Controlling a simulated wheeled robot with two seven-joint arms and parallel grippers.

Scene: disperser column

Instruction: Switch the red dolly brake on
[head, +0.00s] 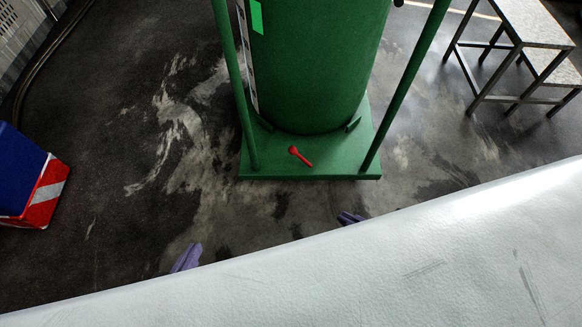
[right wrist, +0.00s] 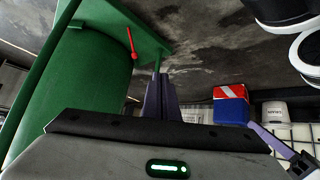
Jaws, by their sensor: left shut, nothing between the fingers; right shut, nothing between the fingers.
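The red brake lever (head: 300,156) lies on the front part of the green dolly base (head: 320,166), its narrow end pointing right and toward me. In the right wrist view the red lever (right wrist: 131,43) shows beyond my right gripper (right wrist: 162,95), which is shut, empty and apart from it. In the head view my right gripper (head: 349,218) is in front of the base, right of the lever. My left gripper (head: 186,258) is shut and empty, farther left and nearer me. A pale surface in the foreground hides both arms.
A green column (head: 315,65) stands on the base between two green uprights (head: 233,80) (head: 408,80). A blue and red-white box (head: 45,190) stands at the left. A metal-framed table (head: 530,25) is at the upper right. The floor in front of the base is clear.

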